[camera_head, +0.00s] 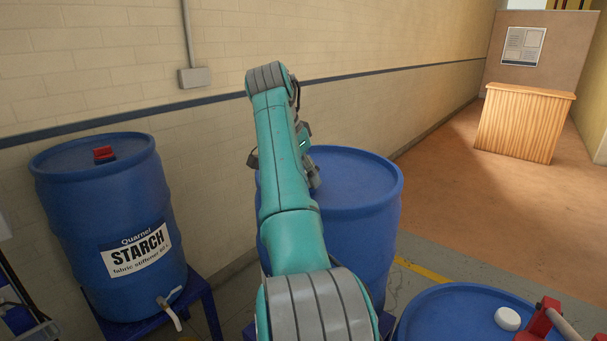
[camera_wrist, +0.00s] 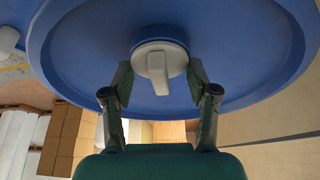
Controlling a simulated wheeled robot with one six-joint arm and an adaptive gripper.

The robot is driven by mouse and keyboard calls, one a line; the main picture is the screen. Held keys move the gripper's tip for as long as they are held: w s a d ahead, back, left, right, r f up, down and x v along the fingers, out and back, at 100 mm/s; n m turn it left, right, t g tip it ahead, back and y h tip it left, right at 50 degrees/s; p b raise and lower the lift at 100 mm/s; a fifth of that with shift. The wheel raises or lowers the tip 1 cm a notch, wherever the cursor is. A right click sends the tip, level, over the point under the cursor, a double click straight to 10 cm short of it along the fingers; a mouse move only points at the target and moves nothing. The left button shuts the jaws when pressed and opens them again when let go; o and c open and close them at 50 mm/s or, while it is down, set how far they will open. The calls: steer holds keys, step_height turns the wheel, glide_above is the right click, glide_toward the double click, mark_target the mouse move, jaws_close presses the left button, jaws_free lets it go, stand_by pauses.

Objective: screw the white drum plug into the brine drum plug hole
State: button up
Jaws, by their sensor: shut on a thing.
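The white drum plug (camera_wrist: 160,60) shows in the wrist view as a pale round cap with a raised grip bar, against the blue drum top (camera_wrist: 90,60). My gripper (camera_wrist: 160,70) has one dark finger on each side of the plug and is shut on it. The plug hole is hidden behind the plug, and I cannot tell how deep the plug sits. In the head view my arm stands in front of the middle blue drum (camera_head: 365,205) and hides the plug and most of my gripper. No label shows on this drum.
A blue starch drum (camera_head: 110,220) with a red cap and a tap stands at left on a blue stand. Another blue drum (camera_head: 440,315) with a white round cap (camera_head: 507,318) is at the front right. A wooden counter (camera_head: 525,122) is far back; floor between is open.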

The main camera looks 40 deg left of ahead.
steer(key=shift+f+m, duration=0.15)
steer(key=shift+m, duration=0.15)
jaws_close()
steer(key=o, duration=1.6)
jaws_free()
steer(key=shift+c, duration=0.9)
steer(key=shift+r, duration=0.2)
